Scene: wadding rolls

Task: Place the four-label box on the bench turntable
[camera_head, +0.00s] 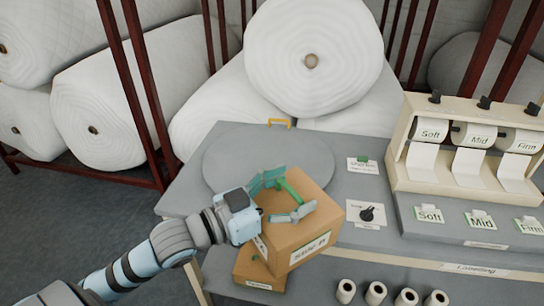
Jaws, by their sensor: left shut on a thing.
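The cardboard four-label box (302,237) is near the middle of the head view, with a white printed label on its front face and part of another on its left face. My left gripper (292,192) reaches over its top from the left, its teal fingers shut on the box around a green strip on top. The grey round turntable (240,160) lies on the bench just behind the box, and the box hides part of its near edge. I cannot tell whether the box touches the bench. My right gripper is not in view.
A smaller cardboard box (255,273) sits below the held box. A label dispenser (400,150) with Soft, Mid and Firm rolls stands at right. A dial plate (366,213) is right of the box. Small rolls (376,293) line the front. Large wadding rolls (313,50) stand behind.

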